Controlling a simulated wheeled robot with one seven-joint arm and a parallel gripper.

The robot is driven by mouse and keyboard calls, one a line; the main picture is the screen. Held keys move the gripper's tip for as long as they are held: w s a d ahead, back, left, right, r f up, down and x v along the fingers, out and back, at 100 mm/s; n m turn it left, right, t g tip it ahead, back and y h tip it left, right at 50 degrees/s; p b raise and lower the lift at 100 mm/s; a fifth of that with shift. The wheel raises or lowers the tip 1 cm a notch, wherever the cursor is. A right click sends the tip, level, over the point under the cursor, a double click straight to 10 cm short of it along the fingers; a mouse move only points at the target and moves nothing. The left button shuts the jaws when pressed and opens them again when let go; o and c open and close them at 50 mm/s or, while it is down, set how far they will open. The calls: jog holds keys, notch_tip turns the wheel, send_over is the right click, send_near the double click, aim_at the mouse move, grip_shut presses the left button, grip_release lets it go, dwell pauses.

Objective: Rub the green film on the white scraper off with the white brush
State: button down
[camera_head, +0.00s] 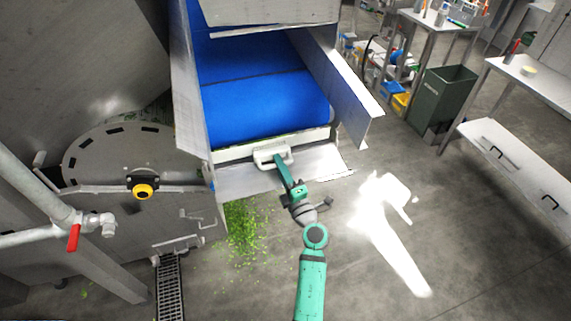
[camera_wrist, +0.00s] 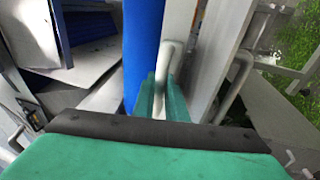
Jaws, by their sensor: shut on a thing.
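The white scraper (camera_head: 314,134) is a pale bar running across the lower end of the blue belt. A thin greenish line shows along its upper edge in the head view; how much film it carries is too small to tell. The white brush (camera_head: 262,156) is at the middle of the scraper's front side, with its looped handle towards me. My gripper (camera_head: 282,163) is shut on that handle. In the wrist view the green fingers (camera_wrist: 164,101) close around the white handle (camera_wrist: 243,70). The bristles are hidden, so I cannot tell whether they touch the scraper.
The blue belt (camera_head: 265,105) slopes down between metal side walls (camera_head: 345,90). A metal tray (camera_head: 320,162) lies below the scraper. Green scraps (camera_head: 245,235) litter the floor beneath. A dark green bin (camera_head: 440,98) and tables stand at right. Floor at right is open.

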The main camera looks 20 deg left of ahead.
jog(key=shift+s+a, duration=0.25)
jog(key=shift+a, duration=0.1)
jog(key=shift+s, duration=0.15)
jog(key=shift+s+r+v, duration=0.1)
jog(key=shift+r+v, duration=0.1)
jog(key=shift+v, duration=0.75)
jog(key=shift+s+r+v, duration=0.1)
jog(key=shift+r+v, duration=0.05)
jog(key=shift+v, duration=0.8)
jog(key=shift+s+r+v, duration=0.1)
jog(key=shift+r+v, duration=0.1)
jog(key=shift+v, duration=0.75)
jog(key=shift+a, duration=0.1)
jog(key=v, duration=0.2)
jog(key=shift+s+r, duration=0.2)
jog(key=shift+s, duration=0.2)
